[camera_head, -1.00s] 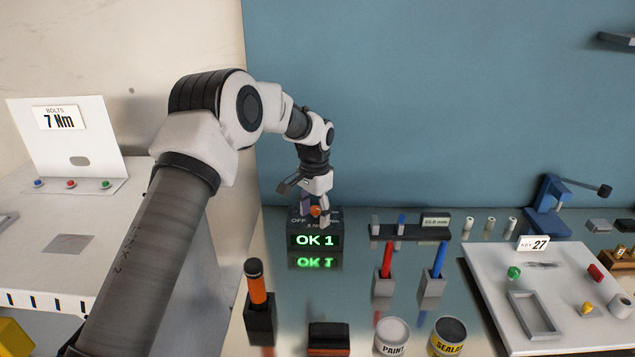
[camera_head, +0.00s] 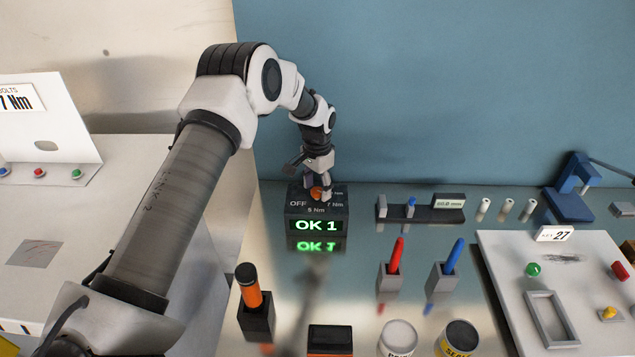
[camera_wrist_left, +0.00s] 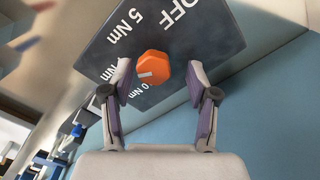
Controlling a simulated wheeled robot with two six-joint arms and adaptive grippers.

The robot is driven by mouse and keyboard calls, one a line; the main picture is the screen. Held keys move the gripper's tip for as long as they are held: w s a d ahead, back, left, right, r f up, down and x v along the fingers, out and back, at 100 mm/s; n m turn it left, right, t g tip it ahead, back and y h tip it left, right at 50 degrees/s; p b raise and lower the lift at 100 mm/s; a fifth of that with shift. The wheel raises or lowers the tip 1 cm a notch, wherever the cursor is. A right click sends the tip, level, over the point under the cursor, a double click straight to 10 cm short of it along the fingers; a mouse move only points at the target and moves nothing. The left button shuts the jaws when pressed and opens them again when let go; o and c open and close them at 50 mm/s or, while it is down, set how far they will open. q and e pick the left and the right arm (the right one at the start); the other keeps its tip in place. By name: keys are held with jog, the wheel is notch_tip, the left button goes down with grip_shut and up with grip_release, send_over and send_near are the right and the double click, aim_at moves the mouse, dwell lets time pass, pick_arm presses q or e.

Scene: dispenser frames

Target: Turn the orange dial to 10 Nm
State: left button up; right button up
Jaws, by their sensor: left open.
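The orange dial (camera_head: 317,193) sits on top of a dark box (camera_head: 290,226) whose front display reads "OK 1" in green. My left gripper (camera_head: 318,180) points down at the dial, open. In the left wrist view, the orange dial (camera_wrist_left: 153,68) is between the two spread fingers of my left gripper (camera_wrist_left: 160,78), with gaps on both sides. The dial's pale mark points left, roughly toward a label partly hidden by a finger. OFF, 5 Nm and a partly covered "0 Nm" label show around it. My right gripper is out of view.
Right of the box stand a dark rack (camera_head: 425,213), a red marker (camera_head: 396,255) and a blue marker (camera_head: 453,257) in holders. An orange-handled tool (camera_head: 249,288) stands in front. A white board (camera_head: 500,262) lies at right.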

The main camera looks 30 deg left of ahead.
pick_arm(q)
jog(key=shift+s+d+r, duration=0.2)
jog(key=shift+r, duration=0.05)
jog(key=shift+s+d+r, duration=0.15)
jog(key=c, duration=0.6)
grip_shut()
jog(key=shift+s+n, duration=0.1)
jog(key=shift+n, duration=0.4)
jog(key=n, duration=0.4)
jog(key=shift+f, duration=0.2)
jog(key=n+p, duration=0.1)
jog(key=n, duration=0.6)
jog(key=shift+a, duration=0.2)
